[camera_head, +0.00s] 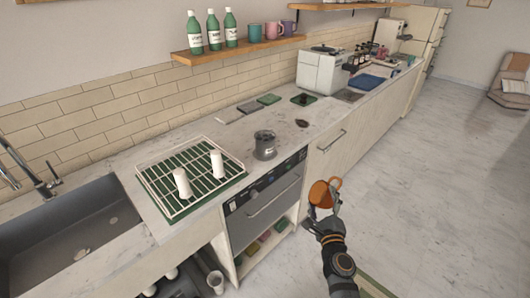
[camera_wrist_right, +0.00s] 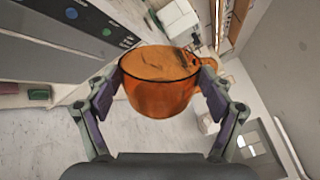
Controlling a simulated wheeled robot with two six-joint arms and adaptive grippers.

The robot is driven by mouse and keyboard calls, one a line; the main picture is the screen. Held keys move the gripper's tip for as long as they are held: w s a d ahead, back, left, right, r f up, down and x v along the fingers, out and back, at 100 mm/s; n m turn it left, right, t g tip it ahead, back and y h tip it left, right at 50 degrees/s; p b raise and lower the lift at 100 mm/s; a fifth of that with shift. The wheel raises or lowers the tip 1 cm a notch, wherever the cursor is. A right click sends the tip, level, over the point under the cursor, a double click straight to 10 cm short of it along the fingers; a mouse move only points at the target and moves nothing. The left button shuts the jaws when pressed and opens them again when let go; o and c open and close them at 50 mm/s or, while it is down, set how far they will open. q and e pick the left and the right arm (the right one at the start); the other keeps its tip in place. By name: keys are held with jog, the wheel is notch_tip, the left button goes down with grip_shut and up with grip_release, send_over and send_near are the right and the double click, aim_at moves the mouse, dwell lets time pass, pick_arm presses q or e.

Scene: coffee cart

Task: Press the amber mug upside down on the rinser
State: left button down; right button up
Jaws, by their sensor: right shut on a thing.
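The amber mug (camera_head: 321,194) is held in my right gripper (camera_head: 326,211), out over the floor in front of the counter. In the right wrist view the amber mug (camera_wrist_right: 158,96) sits between both fingers, its rim at the top and its handle at the right. In the head view it looks tilted; its exact pose is hard to tell. A small dark round fitting on a dark green square (camera_head: 303,99) at the back of the counter may be the rinser; I cannot tell for sure. My left gripper is not in view.
A grey metal pitcher (camera_head: 265,145) stands near the counter's front edge. A wire rack (camera_head: 158,196) with two white cups is left of it, beside the sink (camera_head: 70,238). A white machine (camera_head: 322,72) stands farther back.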

jog(key=shift+n, duration=0.5)
jog(key=n, duration=0.6)
jog(key=n, duration=0.6)
jog(key=shift+b, duration=0.35)
jog(key=m, duration=0.3)
jog(key=shift+r, duration=0.1)
jog(key=m, duration=0.3)
